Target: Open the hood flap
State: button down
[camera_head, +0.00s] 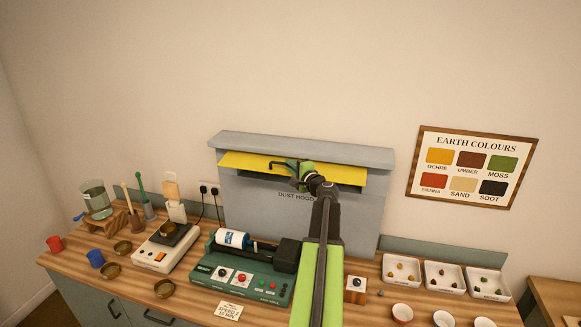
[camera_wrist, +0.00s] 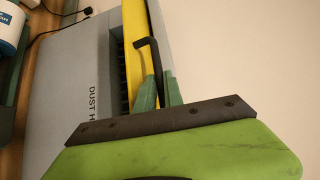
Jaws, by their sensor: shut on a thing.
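The grey dust hood (camera_head: 240,200) stands at the back of the bench. Its yellow flap (camera_head: 235,160) stands out along the upper front, with a dark slotted opening showing beside it in the wrist view. A thin black handle (camera_wrist: 146,44) is on the flap. My gripper (camera_head: 283,163) is at the flap's front, with green fingers on either side of the handle; in the wrist view my gripper (camera_wrist: 159,82) is shut on it. Part of the handle between the fingers is hidden. My arm covers the right part of the hood front.
A green machine (camera_head: 235,275) with a white jar (camera_head: 232,238) stands below the hood. White trays (camera_head: 402,271) and bowls line the right side. The wall above the hood is clear.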

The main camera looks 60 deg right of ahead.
jog(key=shift+d+r+p, duration=0.15)
jog(key=shift+r+p, duration=0.2)
jog(key=shift+r, duration=0.2)
jog(key=shift+d+r, duration=0.1)
jog(key=c, duration=1.5)
grip_release()
jog(key=shift+s+a, duration=0.15)
jog(key=shift+a, duration=0.1)
jog(key=p+v, duration=0.1)
jog(key=v, duration=1.6)
